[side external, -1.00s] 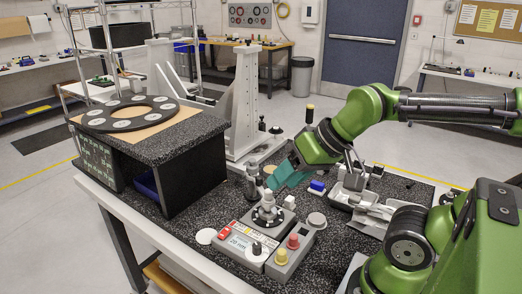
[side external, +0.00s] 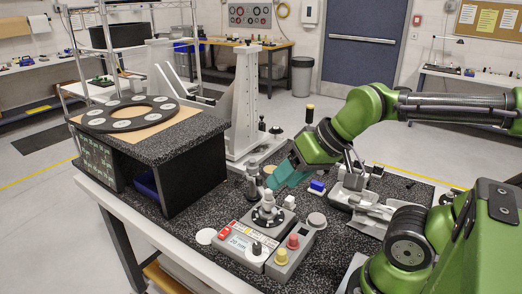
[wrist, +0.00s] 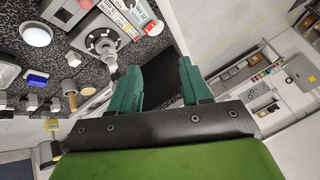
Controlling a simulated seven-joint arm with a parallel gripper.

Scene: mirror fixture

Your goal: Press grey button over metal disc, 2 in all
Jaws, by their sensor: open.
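A pale grey capped post (side external: 267,203) stands upright on a round metal disc (side external: 262,219) at the back of the control box (side external: 240,239). In the wrist view the disc (wrist: 103,38) is at upper left, with the post reaching down toward my fingers. My gripper (side external: 272,181) has teal fingers and hangs tilted just above and to the right of the post. In the wrist view my gripper (wrist: 158,68) shows its two fingers spread with a gap and nothing between them. The post is left of the fingers; I cannot tell whether they touch it.
A smaller box with a red button (side external: 293,241) and a yellow button (side external: 281,256) adjoins the control box. A dark bench with a ring plate (side external: 130,112) stands at left. A blue block (side external: 317,186) and a metal tray (side external: 345,197) lie to the right. A white tower (side external: 247,100) stands behind.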

